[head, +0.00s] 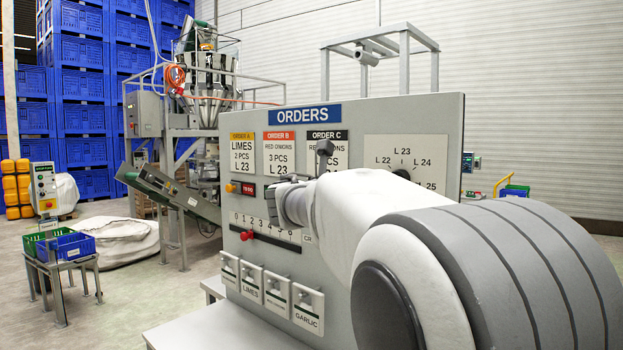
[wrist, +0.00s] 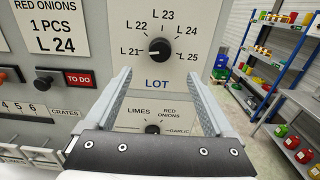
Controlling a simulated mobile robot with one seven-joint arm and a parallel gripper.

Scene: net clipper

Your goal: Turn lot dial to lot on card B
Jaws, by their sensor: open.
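Card B (head: 280,153), headed ORDER B, reads RED ONIONS, 3 PCS, L 23 in the head view. The lot dial's black knob (wrist: 159,49) sits in the upper middle of the wrist view, with L 21 to L 25 around it and LOT below. Its pale pointer mark seems to face left, towards L 21. No contact with the knob shows.
A second dial (wrist: 152,129), marked LIMES, RED ONIONS and GARLIC, shows between the fingers below. Card C (wrist: 57,27) and a red TO DO display (wrist: 79,79) are at left. In the head view, a red slider knob (head: 246,235) and several lower switches line the panel.

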